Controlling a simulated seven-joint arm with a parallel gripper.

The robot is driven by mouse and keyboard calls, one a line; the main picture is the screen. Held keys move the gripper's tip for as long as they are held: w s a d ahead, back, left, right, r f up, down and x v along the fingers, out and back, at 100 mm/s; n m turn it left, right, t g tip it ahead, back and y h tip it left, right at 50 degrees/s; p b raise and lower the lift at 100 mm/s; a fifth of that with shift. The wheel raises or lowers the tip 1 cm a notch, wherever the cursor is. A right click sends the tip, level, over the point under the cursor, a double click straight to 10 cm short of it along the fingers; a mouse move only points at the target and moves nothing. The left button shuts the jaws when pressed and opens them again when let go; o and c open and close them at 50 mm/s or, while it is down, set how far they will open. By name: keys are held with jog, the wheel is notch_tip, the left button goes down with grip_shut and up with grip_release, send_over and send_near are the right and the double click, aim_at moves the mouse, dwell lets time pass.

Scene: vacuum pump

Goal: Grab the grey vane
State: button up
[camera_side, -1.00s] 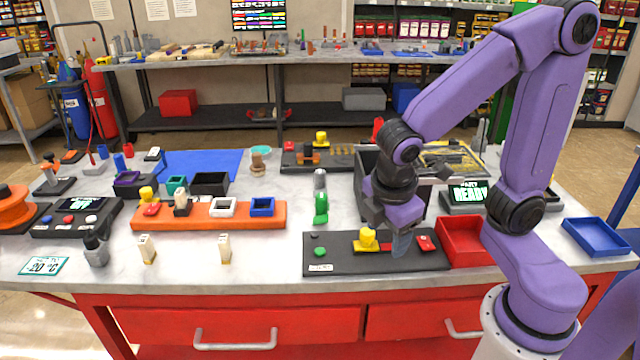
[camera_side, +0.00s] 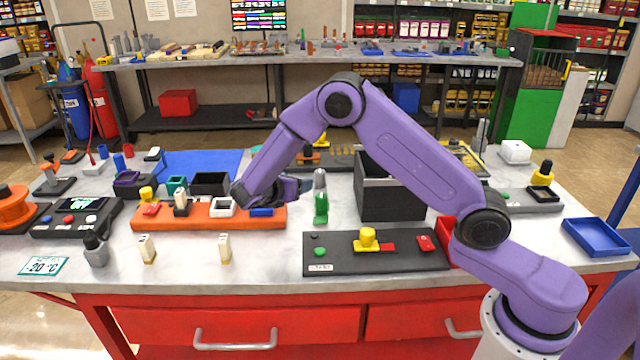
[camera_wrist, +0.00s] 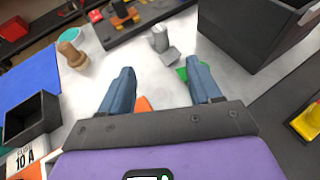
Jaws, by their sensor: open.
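My gripper (camera_side: 292,188) is over the right end of the orange block (camera_side: 180,218) in the side view, tilted, with its fingers toward the right. In the wrist view my gripper (camera_wrist: 160,72) is open and empty, its two blue-grey fingers wide apart. A grey upright piece (camera_side: 320,179) stands by a green piece (camera_side: 321,208), just right of the fingers. In the wrist view the grey piece (camera_wrist: 158,40) lies beyond the fingertips, and the green piece shows behind the right finger. I cannot tell for sure whether this grey piece is the vane.
A dark open box (camera_side: 390,195) stands to the right. In front of it is a black board (camera_side: 340,262) with a yellow knob (camera_side: 367,238). Two pale pegs, one of them the right peg (camera_side: 225,249), stand at the front. Marble between orange block and black board is mostly clear.

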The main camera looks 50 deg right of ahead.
aim_at(318, 174)
jog(key=x, duration=1.2)
jog(key=shift+d, duration=0.1)
jog(key=shift+x, duration=2.65)
jog(key=shift+r, duration=0.2)
jog(key=c, duration=1)
